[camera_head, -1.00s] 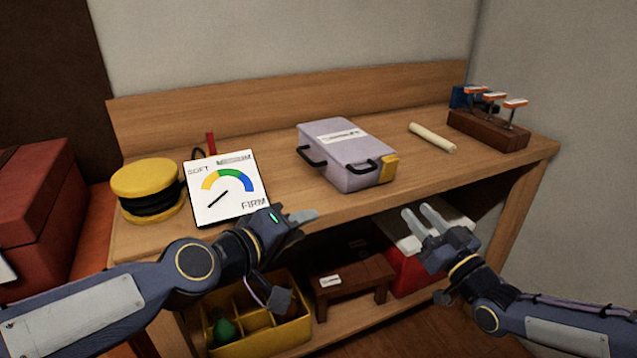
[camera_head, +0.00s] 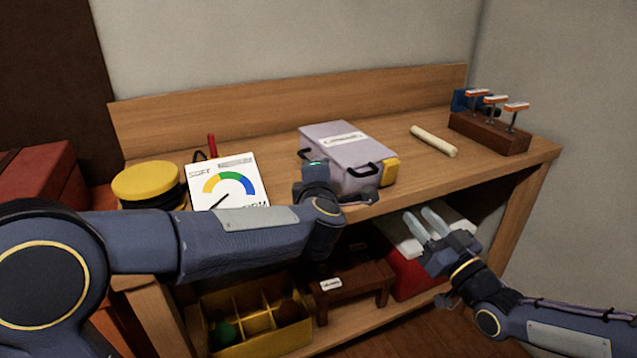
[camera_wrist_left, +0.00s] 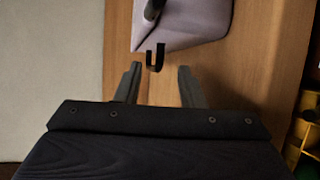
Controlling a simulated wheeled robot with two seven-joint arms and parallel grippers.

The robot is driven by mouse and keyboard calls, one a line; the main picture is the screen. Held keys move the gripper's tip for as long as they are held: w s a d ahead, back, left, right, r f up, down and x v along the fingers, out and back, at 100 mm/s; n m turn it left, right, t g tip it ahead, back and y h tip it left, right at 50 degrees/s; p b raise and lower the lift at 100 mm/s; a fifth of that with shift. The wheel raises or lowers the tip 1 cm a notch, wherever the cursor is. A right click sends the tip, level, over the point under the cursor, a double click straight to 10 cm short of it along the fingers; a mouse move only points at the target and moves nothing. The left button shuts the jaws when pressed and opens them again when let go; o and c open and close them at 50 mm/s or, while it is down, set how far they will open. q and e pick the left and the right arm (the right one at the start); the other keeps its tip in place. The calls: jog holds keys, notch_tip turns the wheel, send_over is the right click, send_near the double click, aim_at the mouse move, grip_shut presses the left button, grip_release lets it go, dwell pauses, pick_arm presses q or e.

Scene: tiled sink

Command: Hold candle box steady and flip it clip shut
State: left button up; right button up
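The candle box (camera_head: 335,137) is a pale lilac case with a white label, lying on the wooden bench. No grip shows. My right gripper (camera_head: 422,221) is open and empty, in front of the bench edge, below the clip.
A dial card (camera_head: 228,182) and a yellow-black round object (camera_head: 147,182) stand left of the box. A pale rod (camera_head: 433,140) and a brown block with orange-topped pegs (camera_head: 489,132) lie right. The lower shelf holds a yellow divided tray (camera_head: 257,345) and small stool (camera_head: 352,284).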

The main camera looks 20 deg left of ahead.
pick_arm(q)
jog(key=shift+x, duration=1.4)
jog(key=shift+c, duration=0.4)
grip_shut()
pick_arm(e)
jog(key=shift+c, duration=0.5)
jog(key=shift+c, duration=1.1)
jog(key=n, duration=0.2)
jog(key=shift+s+d+r+n, duration=0.2)
jog(key=shift+s+n, duration=0.1)
jog(key=shift+n, duration=0.1)
grip_shut()
jog(key=s+d+n, duration=0.1)
jog(key=n, duration=0.4)
jog(key=s+d+r+n, duration=0.1)
jog(key=n, duration=0.5)
jog(key=s+d+n, duration=0.1)
jog(key=n, duration=0.4)
jog(key=shift+s+d+r+n, duration=0.3)
jog(key=shift+d+r+n, duration=0.05)
jog(key=shift+r+n, duration=0.05)
